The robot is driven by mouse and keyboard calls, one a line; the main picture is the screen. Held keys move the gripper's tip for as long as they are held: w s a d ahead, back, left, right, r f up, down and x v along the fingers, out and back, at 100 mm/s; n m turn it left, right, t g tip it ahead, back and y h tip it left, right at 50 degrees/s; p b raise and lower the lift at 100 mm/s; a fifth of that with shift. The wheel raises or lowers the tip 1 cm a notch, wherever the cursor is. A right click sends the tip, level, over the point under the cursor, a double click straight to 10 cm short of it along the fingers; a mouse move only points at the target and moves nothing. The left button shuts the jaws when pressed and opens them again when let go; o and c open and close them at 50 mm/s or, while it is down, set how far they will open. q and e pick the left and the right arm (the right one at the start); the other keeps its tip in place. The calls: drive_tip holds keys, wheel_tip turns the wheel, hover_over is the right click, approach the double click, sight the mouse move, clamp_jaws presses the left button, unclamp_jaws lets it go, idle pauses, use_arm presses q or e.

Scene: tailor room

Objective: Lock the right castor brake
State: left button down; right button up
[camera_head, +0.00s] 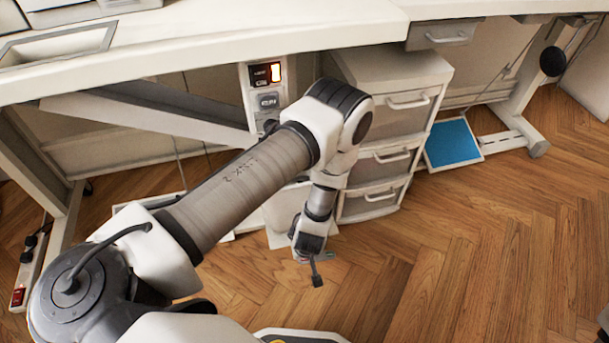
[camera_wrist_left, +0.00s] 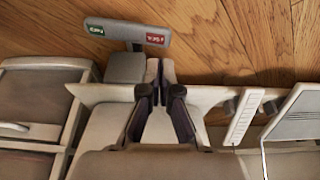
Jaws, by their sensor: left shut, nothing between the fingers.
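The castor brake pedal (camera_wrist_left: 127,33) shows in the left wrist view as a grey bar with a green label at its left end and a red label at its right end. It sits on a grey block beside a pale base part (camera_wrist_left: 200,97). My left gripper (camera_wrist_left: 161,88) is shut and empty, its fingers close to the pedal's block; I cannot tell whether they touch it. In the head view my left gripper (camera_head: 311,262) hangs low in front of the drawer unit (camera_head: 428,112), near the floor. There the gripper and arm hide most of the pedal's surroundings. My right gripper is not in view.
The white worktop (camera_head: 230,40) overhangs the drawers, with a lit switch box (camera_head: 266,85) below its edge. A blue foot pedal (camera_head: 452,142) lies at the right. A power strip (camera_head: 22,285) is at the left.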

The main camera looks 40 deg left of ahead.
sight(303, 261)
use_arm(q)
wheel_tip(303, 261, down, 4)
drive_tip(key=shift+b, duration=1.1)
drive_tip(key=shift+r, duration=0.1)
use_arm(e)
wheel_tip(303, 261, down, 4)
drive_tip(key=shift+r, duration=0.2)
use_arm(q)
drive_tip(key=shift+f+b, duration=0.5)
drive_tip(key=shift+f, duration=0.5)
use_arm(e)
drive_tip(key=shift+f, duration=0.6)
use_arm(q)
wheel_tip(303, 261, up, 7)
drive_tip(key=p, duration=0.7)
drive_tip(key=shift+r, duration=0.15)
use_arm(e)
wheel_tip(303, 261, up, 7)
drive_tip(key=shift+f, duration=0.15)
